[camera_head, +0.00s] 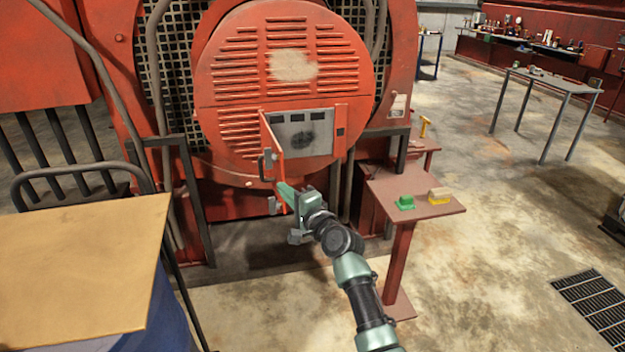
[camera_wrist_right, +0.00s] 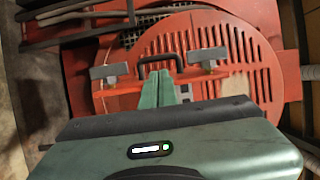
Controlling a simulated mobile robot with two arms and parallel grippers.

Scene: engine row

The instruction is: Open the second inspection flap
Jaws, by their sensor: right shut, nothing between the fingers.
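A red inspection flap (camera_head: 273,137) on the round louvred engine cover (camera_head: 235,75) stands swung outward, seen nearly edge-on at the left of a rectangular opening. The opening shows a grey panel (camera_head: 305,133) with dark windows. The flap has a black handle (camera_head: 262,166), which also shows in the right wrist view (camera_wrist_right: 160,60), between two grey blocks. My right gripper (camera_head: 281,188) is at the flap's lower outer edge. In the wrist view its green fingers (camera_wrist_right: 158,90) are together and empty, close to the handle; contact is unclear. My left gripper is not in view.
A red stand (camera_head: 385,187) with a green block (camera_head: 405,202) and a yellow block (camera_head: 439,196) stands right of my right arm. A tan-topped table (camera_head: 80,265) and a dark rail are at the left. The floor (camera_head: 490,250) at right is mostly clear.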

